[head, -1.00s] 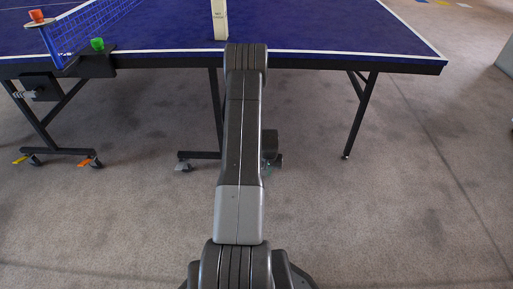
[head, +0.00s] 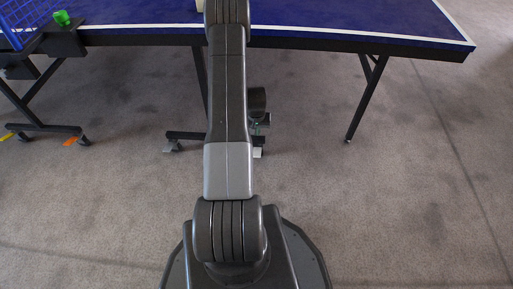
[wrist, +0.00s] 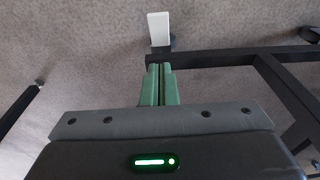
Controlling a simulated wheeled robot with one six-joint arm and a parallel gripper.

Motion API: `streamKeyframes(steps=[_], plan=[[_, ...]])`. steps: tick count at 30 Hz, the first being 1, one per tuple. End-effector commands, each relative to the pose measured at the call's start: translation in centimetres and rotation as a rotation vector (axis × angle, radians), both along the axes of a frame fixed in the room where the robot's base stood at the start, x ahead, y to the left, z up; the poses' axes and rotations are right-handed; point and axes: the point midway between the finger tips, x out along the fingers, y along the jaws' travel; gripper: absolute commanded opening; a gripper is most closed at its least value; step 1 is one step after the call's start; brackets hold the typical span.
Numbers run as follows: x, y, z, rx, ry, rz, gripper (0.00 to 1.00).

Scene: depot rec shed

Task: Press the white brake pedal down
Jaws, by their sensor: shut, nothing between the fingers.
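The white brake pedal (wrist: 159,28) is a flat white plate at the end of a dark foot bar, beside a black caster, in the wrist view. It also shows in the head view as a small white patch (head: 258,153) just right of my arm. My gripper (wrist: 161,67) has its green fingers together, with nothing between them. In the wrist picture the fingertips overlap the bar end just below the pedal. I cannot tell how high above the pedal they are. In the head view my arm hides part of the gripper (head: 263,124).
The blue table (head: 350,22) spans above the feet, with its dark edge over my gripper. A grey pedal (head: 172,147) sits at the bar's other end. Open carpet (head: 400,220) lies in front.

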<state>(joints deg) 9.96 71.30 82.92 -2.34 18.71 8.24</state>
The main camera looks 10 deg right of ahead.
Motion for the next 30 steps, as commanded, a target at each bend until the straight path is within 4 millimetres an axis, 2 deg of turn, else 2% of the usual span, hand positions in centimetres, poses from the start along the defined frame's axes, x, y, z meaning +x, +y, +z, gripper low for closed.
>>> streamKeyframes(steps=[5,18,24,30], plan=[[0.1,0.0,-1.9,0.001,0.002,0.000,0.00],[1.1,-0.3,-10.9,0.001,0.002,0.000,0.00],[0.0,0.0,-13.1,0.000,0.001,0.000,0.00],[-0.3,0.1,-13.6,0.000,0.000,0.000,0.00]])
